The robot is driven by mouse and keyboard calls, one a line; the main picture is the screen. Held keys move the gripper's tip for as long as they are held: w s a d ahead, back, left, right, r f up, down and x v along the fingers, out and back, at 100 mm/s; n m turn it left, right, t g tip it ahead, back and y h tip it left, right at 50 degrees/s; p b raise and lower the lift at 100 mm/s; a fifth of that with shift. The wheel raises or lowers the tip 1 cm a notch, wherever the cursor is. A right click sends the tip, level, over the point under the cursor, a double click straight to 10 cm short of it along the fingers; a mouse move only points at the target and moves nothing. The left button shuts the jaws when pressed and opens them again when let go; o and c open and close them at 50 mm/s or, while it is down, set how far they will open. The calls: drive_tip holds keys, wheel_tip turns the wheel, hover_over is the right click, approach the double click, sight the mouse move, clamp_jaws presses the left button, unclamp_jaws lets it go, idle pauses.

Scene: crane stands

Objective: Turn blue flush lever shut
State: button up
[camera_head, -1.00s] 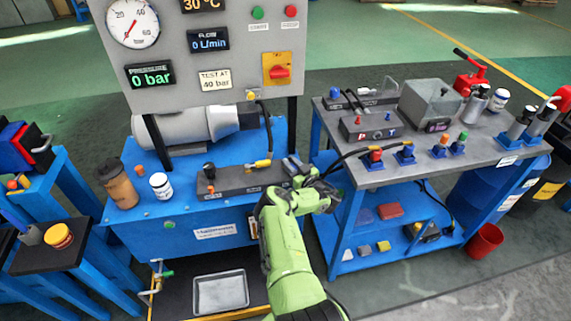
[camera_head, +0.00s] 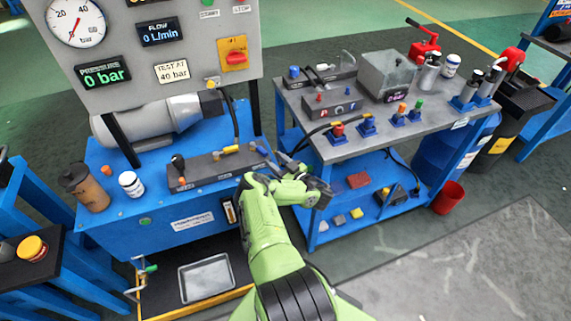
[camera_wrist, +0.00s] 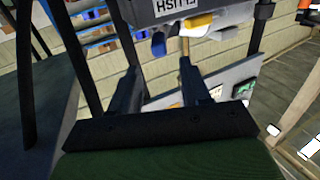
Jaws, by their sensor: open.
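The blue flush lever (camera_wrist: 158,43) shows in the wrist view below a block labelled FLUSH (camera_wrist: 172,8), which appears upside down. My gripper (camera_wrist: 160,70) is open and empty, with its two dark fingers pointing toward the lever. The lever lies just beyond the fingertips, between them in the picture; I see no contact. In the head view my gripper (camera_head: 288,166) is beside the right end of the dark valve block (camera_head: 205,172) on the blue bench. A small blue part, likely the lever (camera_head: 260,149), shows there, partly hidden. Its exact angle is unclear.
A yellow fitting (camera_wrist: 198,20) sits close to the lever. A gauge panel (camera_head: 150,50) stands above the bench, reading 0 bar. A brown bottle (camera_head: 87,188) and a white jar (camera_head: 131,184) stand left of the block. A grey-topped cart (camera_head: 370,145) with hoses stands close on the right.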

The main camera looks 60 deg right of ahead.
drive_tip(key=p+v, duration=0.5)
drive_tip(key=p, duration=0.2)
drive_tip(key=shift+s+a, duration=0.1)
drive_tip(key=shift+s, duration=0.3)
drive_tip(key=shift+c, duration=0.3)
